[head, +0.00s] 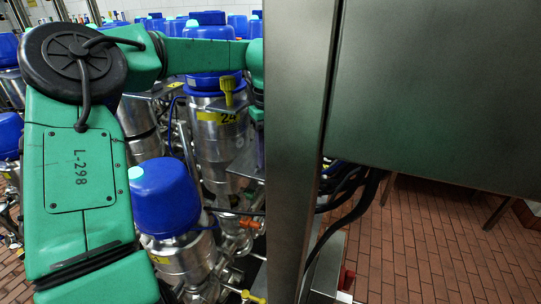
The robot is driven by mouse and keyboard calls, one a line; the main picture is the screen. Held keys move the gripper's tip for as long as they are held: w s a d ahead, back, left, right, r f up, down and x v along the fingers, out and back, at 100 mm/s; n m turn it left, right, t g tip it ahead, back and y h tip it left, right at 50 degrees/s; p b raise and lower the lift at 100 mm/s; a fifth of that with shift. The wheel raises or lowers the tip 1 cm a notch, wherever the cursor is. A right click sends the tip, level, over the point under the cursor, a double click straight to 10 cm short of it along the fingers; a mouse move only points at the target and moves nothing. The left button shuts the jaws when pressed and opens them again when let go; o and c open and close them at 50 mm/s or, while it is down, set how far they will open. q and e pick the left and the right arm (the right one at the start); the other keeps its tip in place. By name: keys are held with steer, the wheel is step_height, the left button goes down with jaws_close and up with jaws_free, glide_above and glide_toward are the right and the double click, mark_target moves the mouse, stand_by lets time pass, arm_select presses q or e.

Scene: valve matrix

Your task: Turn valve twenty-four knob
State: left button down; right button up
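Valve twenty-four (222,150) is a steel cylinder with a blue cap and a yellow label reading 24 (228,117). A small yellow knob (228,92) stands upright on the near side of this valve, just above the label. My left arm comes in from the left and crosses in front of the valve's blue top. My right gripper does not show.
The steel post and a wide steel panel (440,90) block the right half. A blue-capped valve (166,197) stands in front, with pipes and another yellow knob (252,297) below. More blue-capped valves stand behind. Black cables (345,195) hang beside the post. Brick-tiled floor (430,250) is open at right.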

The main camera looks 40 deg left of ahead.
arm_select(q)
steer(key=shift+w+r, duration=0.1)
steer(key=c, duration=0.7)
jaws_free()
steer(key=shift+o, duration=1.4)
steer(key=shift+a, duration=0.1)
step_height(320, 180, up, 7)
steer(key=shift+r+b, duration=0.1)
steer(key=shift+b, duration=0.3)
step_height(320, 180, up, 7)
steer(key=p, duration=0.1)
